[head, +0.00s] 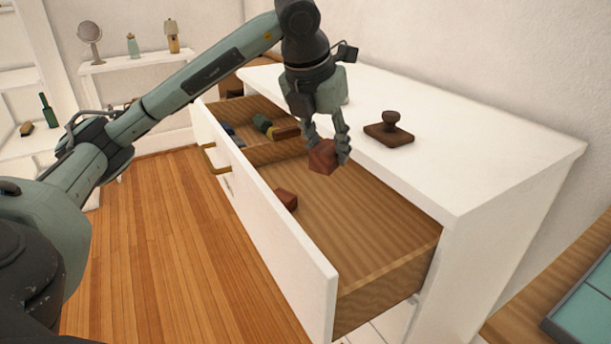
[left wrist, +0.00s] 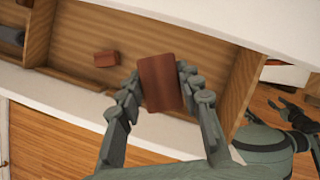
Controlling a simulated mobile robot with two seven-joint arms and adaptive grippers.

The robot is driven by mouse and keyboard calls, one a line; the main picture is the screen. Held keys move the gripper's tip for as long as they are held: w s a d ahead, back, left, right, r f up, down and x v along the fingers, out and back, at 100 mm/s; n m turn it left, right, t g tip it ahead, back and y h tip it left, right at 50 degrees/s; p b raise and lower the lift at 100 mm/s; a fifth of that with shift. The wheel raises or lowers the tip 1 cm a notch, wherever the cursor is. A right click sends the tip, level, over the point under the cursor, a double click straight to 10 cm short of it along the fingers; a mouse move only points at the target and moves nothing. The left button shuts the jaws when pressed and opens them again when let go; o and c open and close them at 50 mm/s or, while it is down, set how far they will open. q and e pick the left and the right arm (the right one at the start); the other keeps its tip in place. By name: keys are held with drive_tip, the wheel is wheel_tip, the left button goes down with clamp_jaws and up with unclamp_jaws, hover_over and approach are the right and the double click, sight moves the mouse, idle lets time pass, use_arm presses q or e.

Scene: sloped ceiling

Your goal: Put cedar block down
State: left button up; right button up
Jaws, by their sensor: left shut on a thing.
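The cedar block (head: 322,158) is a reddish-brown block held between the fingers of my left gripper (head: 328,149). The gripper is shut on it above the open drawer (head: 375,225). In the left wrist view the block (left wrist: 160,82) shows between both fingers, with the drawer's wooden floor behind it. A second, similar reddish block (head: 286,199) lies on the drawer floor by the front panel; it also shows in the left wrist view (left wrist: 106,59). Dark parts that look like my right gripper (left wrist: 294,112) show at the right of that view; their opening is unclear.
A divider (head: 270,151) separates the drawer's large, mostly clear near compartment from a far part with several coloured pieces. A brown stamp-like object (head: 389,130) stands on the white cabinet top (head: 470,165). The drawer's front panel (head: 265,220) stands upright as an edge.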

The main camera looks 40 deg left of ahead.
use_arm(q)
drive_tip(key=f+n, duration=0.1)
drive_tip(key=f, duration=0.4)
drive_tip(key=a+f+n+y+b, duration=0.1)
drive_tip(key=f, duration=0.5)
drive_tip(key=f+n+b, duration=0.1)
drive_tip(key=f, duration=0.4)
drive_tip(key=shift+s+a+f+g, duration=0.2)
drive_tip(key=shift+a+f+g, duration=0.1)
wheel_tip(320, 180, down, 4)
drive_tip(key=shift+f, duration=0.2)
use_arm(e)
wheel_tip(320, 180, up, 6)
drive_tip(key=w, duration=0.3)
drive_tip(key=shift+a+r+t, duration=0.2)
drive_tip(key=shift+a+t, duration=0.1)
drive_tip(key=shift+a, duration=0.05)
drive_tip(key=shift+f, duration=0.1)
use_arm(q)
drive_tip(key=o, duration=1)
use_arm(e)
drive_tip(key=shift+r, duration=0.3)
use_arm(q)
drive_tip(key=shift+o, duration=0.2)
